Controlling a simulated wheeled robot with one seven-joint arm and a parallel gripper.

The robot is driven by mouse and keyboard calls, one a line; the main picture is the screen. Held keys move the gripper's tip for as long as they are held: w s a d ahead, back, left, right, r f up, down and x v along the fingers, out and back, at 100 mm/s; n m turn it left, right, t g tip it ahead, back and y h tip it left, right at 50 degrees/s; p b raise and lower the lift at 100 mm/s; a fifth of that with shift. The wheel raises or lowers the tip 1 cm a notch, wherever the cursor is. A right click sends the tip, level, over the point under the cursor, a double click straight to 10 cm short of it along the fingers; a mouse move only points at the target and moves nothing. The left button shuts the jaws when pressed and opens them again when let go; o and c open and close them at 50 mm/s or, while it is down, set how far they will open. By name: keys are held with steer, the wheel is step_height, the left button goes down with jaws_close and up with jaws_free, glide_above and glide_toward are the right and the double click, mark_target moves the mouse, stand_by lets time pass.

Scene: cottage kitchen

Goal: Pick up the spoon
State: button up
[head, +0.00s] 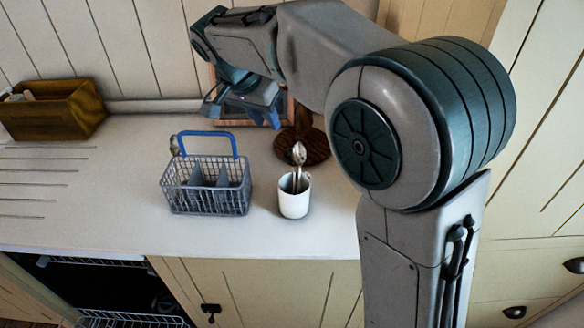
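A metal spoon (299,153) stands bowl-up in a white cup (294,198) on the counter. Its lower part is hidden inside the cup, and I cannot tell whether a second utensil stands beside it. My gripper (242,116) is above the back of the counter, behind and to the left of the cup. Its two blue-grey fingers are spread apart with nothing seen between them. It is apart from the spoon.
A grey wire basket (206,200) with a blue handle stands left of the cup. A dark round wooden object (316,148) is behind the cup. A brown wooden box (52,115) sits at the back left. The counter's left-middle is clear.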

mark_target(286, 155)
steer(key=p+x, duration=0.2)
steer(key=x, duration=1)
steer(key=shift+w+d+f, duration=0.1)
steer(key=shift+f, duration=0.05)
jaws_close()
